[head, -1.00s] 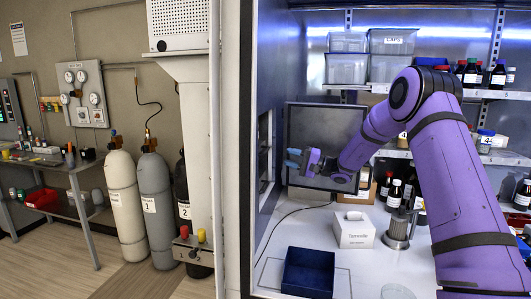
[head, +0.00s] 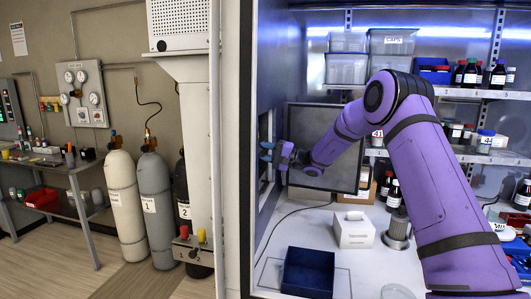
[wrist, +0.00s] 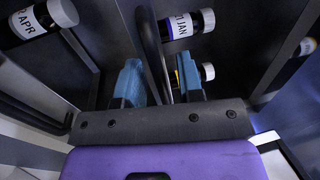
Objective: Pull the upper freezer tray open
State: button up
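My gripper (head: 268,151) is at the opening in the left wall of the cabinet in the head view. In the wrist view its two blue fingers (wrist: 158,84) are apart. A dark curved bar (wrist: 150,45), which looks like a tray handle, runs between them, with no clear contact on either finger. Around it are dark tray-like panels (wrist: 112,22) with labelled bottles: one marked APR (wrist: 42,20) at the upper left and one marked JAN (wrist: 187,22) at top centre. I cannot tell which tray is the upper one. The head view hides the tray fronts.
A dark panel (head: 320,125) stands open just right of my gripper. A white box (head: 353,232), a dark blue bin (head: 307,272) and a grey metal cylinder (head: 397,232) stand on the white worktop. Shelves of bottles are at the right. The worktop's left front is partly clear.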

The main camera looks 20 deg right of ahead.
grip_shut()
jog(key=r+v, duration=0.2)
jog(key=v, duration=1.1)
jog(key=shift+s+d, duration=0.3)
jog(key=shift+d, duration=0.25)
jog(key=shift+r, duration=0.1)
jog(key=shift+o, duration=0.5)
grip_release()
jog(key=v, duration=1)
jog(key=shift+s+d, duration=0.2)
jog(key=shift+d, duration=0.15)
